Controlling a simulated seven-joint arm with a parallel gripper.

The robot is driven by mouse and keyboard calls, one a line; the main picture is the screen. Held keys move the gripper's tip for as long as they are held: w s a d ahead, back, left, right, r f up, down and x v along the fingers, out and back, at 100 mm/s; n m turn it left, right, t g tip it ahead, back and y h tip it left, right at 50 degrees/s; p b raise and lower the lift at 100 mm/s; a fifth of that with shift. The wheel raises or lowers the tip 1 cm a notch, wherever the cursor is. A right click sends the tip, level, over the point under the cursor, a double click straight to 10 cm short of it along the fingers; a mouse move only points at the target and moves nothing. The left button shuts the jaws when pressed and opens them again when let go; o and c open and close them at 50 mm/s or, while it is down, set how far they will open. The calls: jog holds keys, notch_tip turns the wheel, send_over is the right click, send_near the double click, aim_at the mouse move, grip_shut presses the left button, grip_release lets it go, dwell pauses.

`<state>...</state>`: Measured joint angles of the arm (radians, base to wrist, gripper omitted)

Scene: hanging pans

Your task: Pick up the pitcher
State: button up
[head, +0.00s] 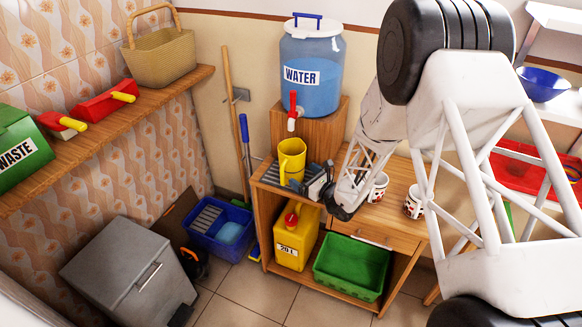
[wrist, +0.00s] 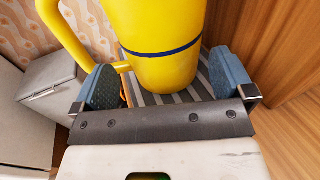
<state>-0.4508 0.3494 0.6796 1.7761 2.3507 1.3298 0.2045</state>
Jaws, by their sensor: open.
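The yellow pitcher (head: 293,160) stands upright on a grey slatted rack (head: 269,178) on the wooden cabinet, below the red tap of the water container. In the wrist view the pitcher (wrist: 165,50) fills the upper middle, with a dark blue band and its handle to the left. My gripper (head: 308,180) is at the pitcher's right side in the head view. In the wrist view my gripper (wrist: 168,88) is open, its blue-padded fingers apart on either side of the pitcher's lower body. I cannot tell whether either finger touches it.
The water container (head: 312,75) stands on a wooden block (head: 305,130) behind the pitcher. Two patterned mugs (head: 378,187) (head: 413,203) stand on the cabinet top (head: 400,165) to the right. A yellow jug (head: 297,240) and a green bin (head: 352,265) are below.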

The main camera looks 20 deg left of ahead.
jog(key=shift+x, duration=2.6)
jog(key=shift+f, duration=0.1)
jog(key=c, duration=0.7)
